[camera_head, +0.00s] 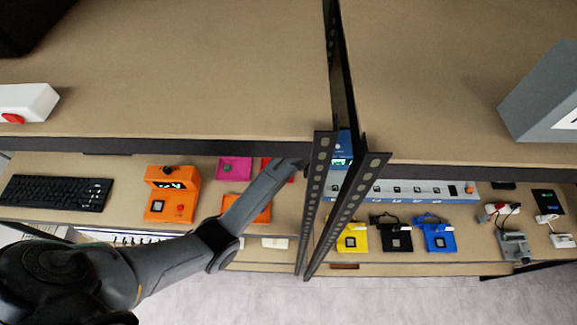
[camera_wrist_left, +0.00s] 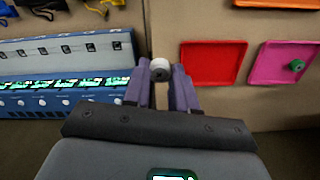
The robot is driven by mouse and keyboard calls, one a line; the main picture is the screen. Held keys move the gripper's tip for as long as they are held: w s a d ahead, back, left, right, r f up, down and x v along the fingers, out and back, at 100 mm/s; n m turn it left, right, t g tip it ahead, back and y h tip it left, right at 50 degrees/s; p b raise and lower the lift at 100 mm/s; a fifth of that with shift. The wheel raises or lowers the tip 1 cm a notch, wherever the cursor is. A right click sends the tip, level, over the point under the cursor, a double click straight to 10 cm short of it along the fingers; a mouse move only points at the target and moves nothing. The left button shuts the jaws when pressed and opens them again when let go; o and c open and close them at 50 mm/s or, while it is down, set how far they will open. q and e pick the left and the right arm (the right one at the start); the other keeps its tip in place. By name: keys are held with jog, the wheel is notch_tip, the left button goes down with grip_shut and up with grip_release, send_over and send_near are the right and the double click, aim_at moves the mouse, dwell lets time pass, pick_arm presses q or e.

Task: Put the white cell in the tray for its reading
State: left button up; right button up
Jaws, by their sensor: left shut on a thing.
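My left gripper (camera_wrist_left: 162,82) is shut on the white cell (camera_wrist_left: 160,65), a small white round piece with a dark spot, held between the purple fingertips in the left wrist view. In the head view my left arm reaches to the rack posts and the fingertips are hidden. A red tray (camera_wrist_left: 212,64) lies just right of the cell in the left wrist view, and a pink tray (camera_wrist_left: 270,64) with a green knob-like piece (camera_wrist_left: 296,65) is further right. The pink tray also shows in the head view (camera_head: 234,167). My right gripper is not in view.
A blue unit with several lit displays (camera_wrist_left: 60,108) is left of the gripper in the left wrist view. Upright rack posts (camera_head: 318,200) stand close to my left arm. Orange (camera_head: 172,192), yellow (camera_head: 353,240), black (camera_head: 396,240) and blue (camera_head: 439,238) devices stand on the lower shelf.

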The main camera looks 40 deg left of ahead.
pick_arm(q)
jog(key=a+f, duration=0.1)
jog(key=a, duration=0.2)
jog(key=a+f+p, duration=0.1)
jog(key=a+f, duration=0.1)
jog(key=a, duration=0.1)
jog(key=a+f, duration=0.2)
jog(key=shift+s+a+f+p, duration=0.1)
jog(key=shift+a+p, duration=0.2)
jog(key=shift+a, duration=0.1)
jog(key=shift+f+p, duration=0.35)
jog(key=shift+f, duration=1.7)
jog(key=shift+f, duration=0.15)
jog(key=o, duration=0.5)
jog(key=shift+o, duration=0.2)
